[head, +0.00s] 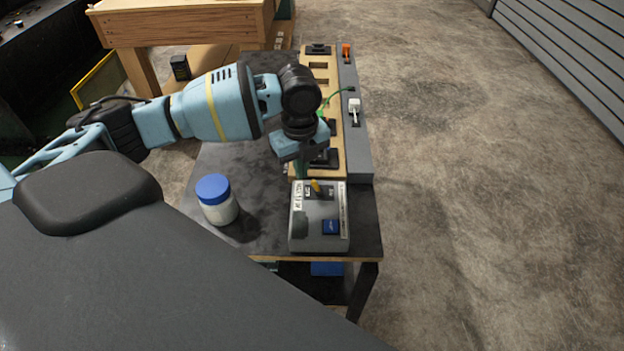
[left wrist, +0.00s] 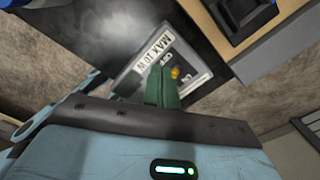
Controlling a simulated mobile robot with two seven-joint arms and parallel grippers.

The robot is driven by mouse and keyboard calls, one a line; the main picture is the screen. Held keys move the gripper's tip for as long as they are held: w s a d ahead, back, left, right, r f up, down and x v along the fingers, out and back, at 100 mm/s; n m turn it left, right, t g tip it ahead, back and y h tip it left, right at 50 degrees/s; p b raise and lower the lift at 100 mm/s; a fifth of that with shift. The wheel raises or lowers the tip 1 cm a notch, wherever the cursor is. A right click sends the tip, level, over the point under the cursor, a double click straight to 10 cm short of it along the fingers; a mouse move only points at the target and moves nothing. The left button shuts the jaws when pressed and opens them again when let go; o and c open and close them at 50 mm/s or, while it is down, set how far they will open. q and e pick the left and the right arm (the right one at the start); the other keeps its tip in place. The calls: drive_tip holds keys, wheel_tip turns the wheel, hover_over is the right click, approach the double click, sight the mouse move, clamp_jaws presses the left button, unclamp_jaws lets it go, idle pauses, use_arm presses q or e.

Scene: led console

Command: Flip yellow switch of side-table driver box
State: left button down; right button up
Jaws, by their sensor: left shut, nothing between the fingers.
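The driver box (head: 302,240) is a grey box near the front right corner of the dark side table (head: 262,205). Its yellow switch (head: 315,187) stands on the top face, above a blue button (head: 330,227). My left gripper (head: 300,172) points down at the far edge of the box, just beside the yellow switch. Its green fingers are shut with nothing between them. In the left wrist view the shut fingertips (left wrist: 162,85) are close to the yellow switch (left wrist: 175,73); I cannot tell whether they touch. My right gripper is not in view.
A white jar with a blue lid (head: 217,199) stands left of the box. Behind the box are a wooden panel (head: 333,134) with black parts and a grey strip with a white switch (head: 354,106) and an orange switch (head: 346,50). Floor right of the table is clear.

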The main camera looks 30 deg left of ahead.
sight(312, 181)
use_arm(q)
drive_tip(key=shift+f, duration=1.05)
drive_tip(key=shift+f, duration=0.3)
drive_tip(key=shift+w+d, duration=0.3)
drive_tip(key=shift+d, duration=0.25)
drive_tip(key=shift+w+d, duration=0.3)
drive_tip(key=shift+d, duration=0.1)
drive_tip(key=shift+r, duration=0.1)
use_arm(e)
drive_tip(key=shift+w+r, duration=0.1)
use_arm(q)
drive_tip(key=shift+s+a+r+p, duration=0.1)
drive_tip(key=shift+a+r+p, duration=0.1)
drive_tip(key=shift+r+p, duration=1.25)
wheel_tip(312, 181, up, 4)
drive_tip(key=shift+s+a+p, duration=0.15)
drive_tip(key=shift+p, duration=0.2)
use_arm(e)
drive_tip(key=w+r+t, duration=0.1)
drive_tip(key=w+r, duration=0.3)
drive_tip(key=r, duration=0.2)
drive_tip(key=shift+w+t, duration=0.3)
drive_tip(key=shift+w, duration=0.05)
